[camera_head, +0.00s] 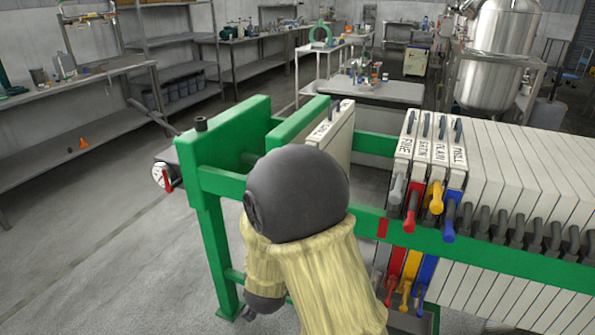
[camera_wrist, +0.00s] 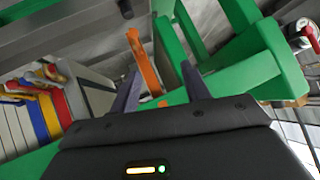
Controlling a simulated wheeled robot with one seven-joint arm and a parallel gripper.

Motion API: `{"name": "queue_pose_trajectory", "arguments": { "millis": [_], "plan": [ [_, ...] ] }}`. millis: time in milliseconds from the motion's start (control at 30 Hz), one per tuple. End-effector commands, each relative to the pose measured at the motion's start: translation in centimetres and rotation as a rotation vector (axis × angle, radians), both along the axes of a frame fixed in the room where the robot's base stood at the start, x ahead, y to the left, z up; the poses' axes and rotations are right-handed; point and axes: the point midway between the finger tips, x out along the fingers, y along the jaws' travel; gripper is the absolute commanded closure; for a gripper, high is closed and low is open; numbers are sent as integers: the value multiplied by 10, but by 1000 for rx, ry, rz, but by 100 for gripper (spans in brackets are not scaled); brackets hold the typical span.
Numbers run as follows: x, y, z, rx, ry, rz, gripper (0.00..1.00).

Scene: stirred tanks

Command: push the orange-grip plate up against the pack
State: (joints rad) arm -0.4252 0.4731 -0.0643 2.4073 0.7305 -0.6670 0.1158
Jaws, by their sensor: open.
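In the wrist view an orange bar, the grip (camera_wrist: 143,62), stands between the fingers of my gripper (camera_wrist: 160,74). The fingers are open, and I cannot tell whether either touches the bar. The pack (camera_head: 505,165) is a row of pale plates at the right, with grey, red, yellow and blue grips at its near end. Its coloured edges show at the left of the wrist view (camera_wrist: 45,115).
A green rail (camera_head: 480,255) runs along the near side of the press, with a red mark on it. A green end frame (camera_head: 225,145) stands at the left. There is a gap between the lone plate and the pack. Benches and a steel tank (camera_head: 500,50) stand behind.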

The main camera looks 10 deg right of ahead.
Motion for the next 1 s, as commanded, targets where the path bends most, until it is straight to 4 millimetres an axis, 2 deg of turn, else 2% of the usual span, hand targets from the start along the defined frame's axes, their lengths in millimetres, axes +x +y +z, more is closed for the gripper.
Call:
{"name": "queue_pose_trajectory", "arguments": {
  "millis": [33,200,400,500,600,1000],
  "plan": [
    [4,5,21,-23,-44,-35,53],
    [12,7,62,-129,-233,-178,53],
    [-2,13,112,-292,-458,-303,53],
    [-10,15,128,-351,-535,-337,53],
    [-15,16,133,-380,-571,-351,53],
    [-13,14,132,-383,-576,-356,53]
  ]
}}
